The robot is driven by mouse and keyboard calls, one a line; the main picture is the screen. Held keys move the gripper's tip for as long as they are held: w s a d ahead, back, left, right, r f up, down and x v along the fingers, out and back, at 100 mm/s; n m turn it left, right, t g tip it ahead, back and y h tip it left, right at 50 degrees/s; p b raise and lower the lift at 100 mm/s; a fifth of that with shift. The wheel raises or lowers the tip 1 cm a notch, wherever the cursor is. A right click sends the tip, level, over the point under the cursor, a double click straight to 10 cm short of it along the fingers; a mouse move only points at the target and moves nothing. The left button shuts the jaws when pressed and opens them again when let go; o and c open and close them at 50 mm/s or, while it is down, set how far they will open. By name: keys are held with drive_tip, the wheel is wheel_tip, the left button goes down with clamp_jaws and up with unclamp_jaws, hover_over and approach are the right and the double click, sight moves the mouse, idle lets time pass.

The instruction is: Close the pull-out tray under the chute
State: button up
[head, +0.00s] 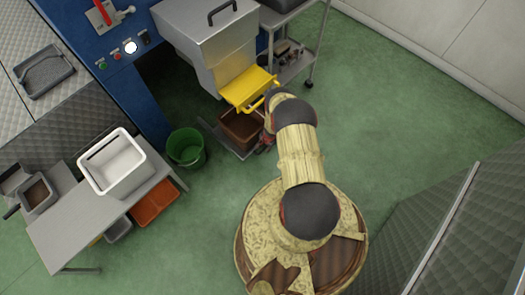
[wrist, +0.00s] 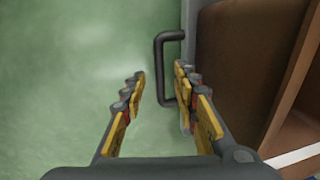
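The pull-out tray (head: 211,131) is a grey plate low over the floor, sticking out below the yellow chute (head: 250,88). A brown crate (head: 243,127) stands on it. In the wrist view the tray's grey edge (wrist: 189,18) carries a dark bar handle (wrist: 159,62), with the brown crate (wrist: 240,60) to its right. My gripper (wrist: 160,75) is open, its fingertips apart on either side of the handle's bar in the picture. I cannot tell whether they touch it. In the head view my arm partly hides the gripper and the tray's front end.
A green bucket (head: 186,147) stands on the floor left of the tray. The green floor to the right is clear.

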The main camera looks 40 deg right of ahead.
sight(263, 150)
drive_tip(key=shift+w+f+b, duration=0.2)
drive_tip(key=shift+f+b, duration=0.35)
drive_tip(key=shift+f, duration=0.55)
drive_tip(key=shift+w+f+b, duration=0.2)
drive_tip(key=shift+f+b, duration=0.3)
drive_tip(key=shift+f, duration=0.55)
drive_tip(key=c, duration=0.3)
drive_tip(key=c, duration=0.4)
clamp_jaws()
